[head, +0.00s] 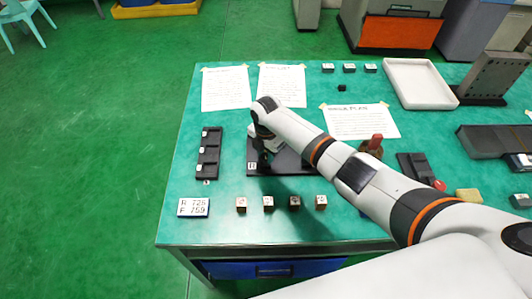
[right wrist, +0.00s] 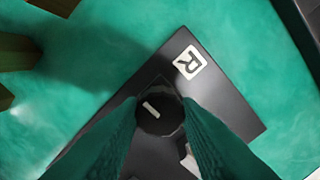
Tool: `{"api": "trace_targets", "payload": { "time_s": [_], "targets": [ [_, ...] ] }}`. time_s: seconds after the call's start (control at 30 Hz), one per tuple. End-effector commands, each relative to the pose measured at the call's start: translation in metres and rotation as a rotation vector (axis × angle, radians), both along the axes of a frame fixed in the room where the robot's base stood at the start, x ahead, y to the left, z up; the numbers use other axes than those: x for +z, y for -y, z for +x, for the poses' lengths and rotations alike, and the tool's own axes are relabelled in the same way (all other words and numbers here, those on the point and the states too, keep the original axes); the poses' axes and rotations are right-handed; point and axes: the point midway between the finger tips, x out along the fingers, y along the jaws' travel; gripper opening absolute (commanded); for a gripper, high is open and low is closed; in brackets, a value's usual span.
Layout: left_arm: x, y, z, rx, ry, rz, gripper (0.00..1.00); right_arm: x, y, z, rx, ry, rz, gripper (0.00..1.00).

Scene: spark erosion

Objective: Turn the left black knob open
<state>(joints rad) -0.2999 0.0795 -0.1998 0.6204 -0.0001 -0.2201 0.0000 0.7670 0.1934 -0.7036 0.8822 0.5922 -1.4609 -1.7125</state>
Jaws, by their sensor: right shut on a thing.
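A black panel (head: 290,168) lies on the green table, mostly behind my right arm. The knob has a short white mark, slanted in that view. My right gripper (head: 264,158) reaches down at the panel's left end; in the wrist view its two green-tinted fingers (right wrist: 159,112) stand on both sides of the knob, shut on it. My left gripper is not in view.
A black rack with white-marked cubes (head: 209,152) stands left of the panel. Several small cubes (head: 268,202) and a number card (head: 193,207) lie in front. Paper sheets (head: 226,88) lie behind. A red-handled thing (head: 375,142) stands to the right.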

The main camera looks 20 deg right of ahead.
Motion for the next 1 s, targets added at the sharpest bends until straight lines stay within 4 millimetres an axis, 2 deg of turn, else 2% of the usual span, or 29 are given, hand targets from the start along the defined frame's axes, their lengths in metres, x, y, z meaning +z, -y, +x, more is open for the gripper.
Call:
{"api": "trace_targets", "payload": {
  "time_s": [0.17,0.2,0.3,0.67,0.77,1.0],
  "targets": [
    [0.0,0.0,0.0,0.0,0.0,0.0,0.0,0.001,-0.001,0.001,0.002,0.003,0.001,0.08],
    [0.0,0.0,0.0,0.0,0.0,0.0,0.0,0.001,-0.001,0.001,0.002,0.003,0.001,0.37],
    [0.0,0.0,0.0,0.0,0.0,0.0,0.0,0.001,-0.001,0.001,0.001,0.002,0.001,0.52],
    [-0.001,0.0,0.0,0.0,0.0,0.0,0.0,0.005,0.0,0.001,0.001,0.002,0.0,0.52],
    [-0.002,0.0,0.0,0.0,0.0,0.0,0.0,0.017,0.0,0.001,0.001,0.004,0.001,0.52],
    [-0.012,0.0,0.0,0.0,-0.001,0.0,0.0,0.067,0.0,0.002,0.002,0.007,0.0,0.52]
  ]
}}
